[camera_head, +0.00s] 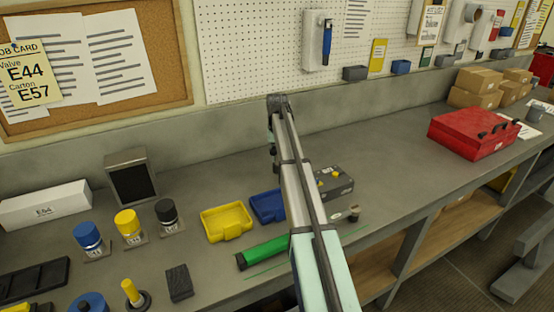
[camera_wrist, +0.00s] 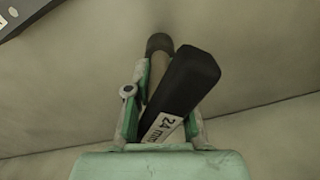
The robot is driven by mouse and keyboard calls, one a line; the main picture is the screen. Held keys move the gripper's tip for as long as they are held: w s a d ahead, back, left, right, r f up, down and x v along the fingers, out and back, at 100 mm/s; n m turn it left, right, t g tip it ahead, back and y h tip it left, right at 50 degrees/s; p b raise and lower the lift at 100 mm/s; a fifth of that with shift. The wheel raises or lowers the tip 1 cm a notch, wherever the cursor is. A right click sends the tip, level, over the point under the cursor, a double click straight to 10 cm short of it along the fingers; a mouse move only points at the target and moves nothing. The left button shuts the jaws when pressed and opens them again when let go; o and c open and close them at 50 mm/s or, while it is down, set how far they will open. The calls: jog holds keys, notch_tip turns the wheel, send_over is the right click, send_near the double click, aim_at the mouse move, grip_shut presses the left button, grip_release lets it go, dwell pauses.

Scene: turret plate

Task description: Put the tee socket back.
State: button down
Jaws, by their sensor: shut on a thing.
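In the wrist view my gripper (camera_wrist: 163,100) is shut on the tee socket (camera_wrist: 186,82). Its black bar, with a white "24 mm" label, slants up to the right. A brownish shaft with a dark round end shows behind it, between the fingers. In the head view my gripper (camera_head: 272,142) is raised above the bench in front of the grey back wall, mostly hidden by my arm. I cannot make out the tee socket there.
Yellow (camera_head: 226,223) and blue (camera_head: 266,206) trays, a green cylinder (camera_head: 263,252) and a grey box (camera_head: 335,182) lie near the arm. A pegboard (camera_head: 255,50) hangs behind.

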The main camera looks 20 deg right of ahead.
jog(key=shift+f, duration=1.15)
jog(key=shift+f, duration=0.2)
jog(key=c, duration=1)
grip_release()
jog(key=shift+r, duration=0.15)
notch_tip(320, 180, up, 12)
jog(key=b, duration=0.2)
jog(key=shift+b, duration=0.4)
